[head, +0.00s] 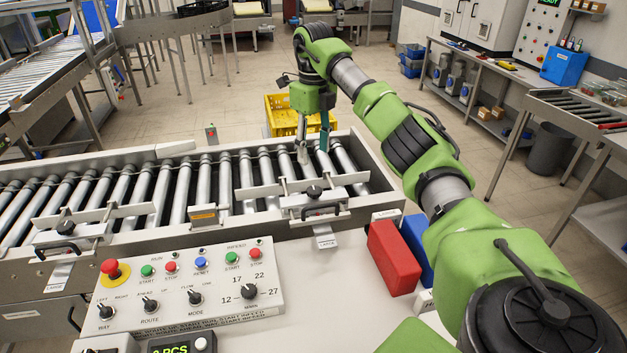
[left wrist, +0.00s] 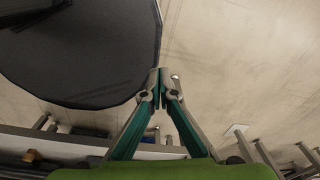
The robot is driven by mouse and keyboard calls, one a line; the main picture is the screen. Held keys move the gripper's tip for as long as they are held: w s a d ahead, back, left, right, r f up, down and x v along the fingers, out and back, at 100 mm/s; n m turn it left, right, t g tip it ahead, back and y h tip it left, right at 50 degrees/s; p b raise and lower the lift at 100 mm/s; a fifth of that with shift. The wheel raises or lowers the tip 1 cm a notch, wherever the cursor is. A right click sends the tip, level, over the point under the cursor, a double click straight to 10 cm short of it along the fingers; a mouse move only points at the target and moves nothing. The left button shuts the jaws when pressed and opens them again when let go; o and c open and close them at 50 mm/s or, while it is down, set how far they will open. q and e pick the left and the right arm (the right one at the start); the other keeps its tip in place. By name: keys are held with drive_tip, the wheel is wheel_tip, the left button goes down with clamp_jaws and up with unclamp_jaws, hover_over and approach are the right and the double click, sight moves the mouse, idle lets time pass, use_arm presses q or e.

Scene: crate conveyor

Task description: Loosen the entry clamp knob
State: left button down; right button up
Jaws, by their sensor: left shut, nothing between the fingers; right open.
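Two black clamp knobs show on the conveyor's near rail in the head view. One knob (head: 314,192) is at the right, above a black handle and a hanging tag. The other knob (head: 66,228) is at the left on a similar bracket. I cannot read which one is the entry clamp. My right gripper (head: 313,152) is open and points down over the rollers, just behind the right knob and apart from it. My left gripper (left wrist: 161,76) shows only in the left wrist view, shut and empty.
The roller conveyor (head: 175,193) crosses in front of me. A control panel (head: 190,290) stands at the near left, with a red box (head: 393,257) and a blue box (head: 417,248) to its right. A yellow crate (head: 283,110) stands behind the conveyor.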

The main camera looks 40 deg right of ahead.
sight(314, 189)
wheel_tip(314, 189, down, 10)
drive_tip(key=shift+p, duration=1.25)
drive_tip(key=shift+f, duration=0.65)
use_arm(q)
drive_tip(key=r, duration=0.1)
drive_tip(key=w+r, duration=0.1)
drive_tip(key=r, duration=0.1)
drive_tip(key=shift+w+d, duration=0.15)
drive_tip(key=shift+d, duration=0.2)
use_arm(e)
drive_tip(key=shift+f, duration=0.2)
drive_tip(key=shift+c, duration=0.3)
drive_tip(key=c, duration=1)
